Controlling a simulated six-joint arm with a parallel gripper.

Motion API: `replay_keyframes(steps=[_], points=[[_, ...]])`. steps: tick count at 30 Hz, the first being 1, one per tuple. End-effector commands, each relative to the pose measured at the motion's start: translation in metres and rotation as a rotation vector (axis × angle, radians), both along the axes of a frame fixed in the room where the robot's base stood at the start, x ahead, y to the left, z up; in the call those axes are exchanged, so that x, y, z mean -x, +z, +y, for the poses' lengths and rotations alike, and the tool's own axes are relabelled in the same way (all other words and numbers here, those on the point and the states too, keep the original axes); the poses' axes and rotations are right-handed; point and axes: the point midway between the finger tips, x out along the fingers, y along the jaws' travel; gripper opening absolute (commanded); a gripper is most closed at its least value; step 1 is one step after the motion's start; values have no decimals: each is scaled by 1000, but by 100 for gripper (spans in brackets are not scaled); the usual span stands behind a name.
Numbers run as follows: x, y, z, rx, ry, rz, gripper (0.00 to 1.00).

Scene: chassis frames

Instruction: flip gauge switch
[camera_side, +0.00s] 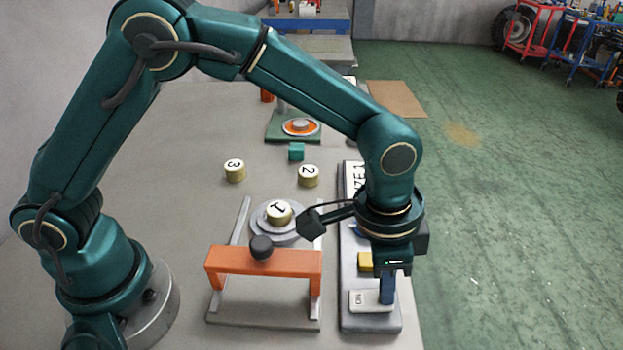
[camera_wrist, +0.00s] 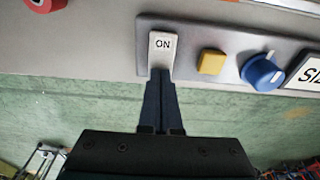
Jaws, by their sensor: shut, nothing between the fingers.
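The gauge switch (camera_side: 368,300) is a white rocker marked ON at the near end of a grey panel (camera_side: 372,323). It also shows in the wrist view (camera_wrist: 162,48), upper middle. My gripper (camera_side: 387,300) is shut and empty, pointing down at the switch. In the wrist view its fingertips (camera_wrist: 161,72) overlap the lower edge of the white rocker. I cannot tell whether they press on it or hover just above.
A yellow button (camera_wrist: 211,62), a blue knob (camera_wrist: 262,72) and a lettered display sit farther along the panel. An orange bar frame (camera_side: 264,262) with a black knob stands to the left. Numbered brass weights (camera_side: 235,171) stand on the table beyond.

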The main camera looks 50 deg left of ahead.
Motion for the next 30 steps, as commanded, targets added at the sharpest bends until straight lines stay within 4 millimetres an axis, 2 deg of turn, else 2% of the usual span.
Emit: replay_keyframes(steps=[10,30], points=[[0,0,0,0,0,0,0],[-1,51,0,2,0,-2,0]])
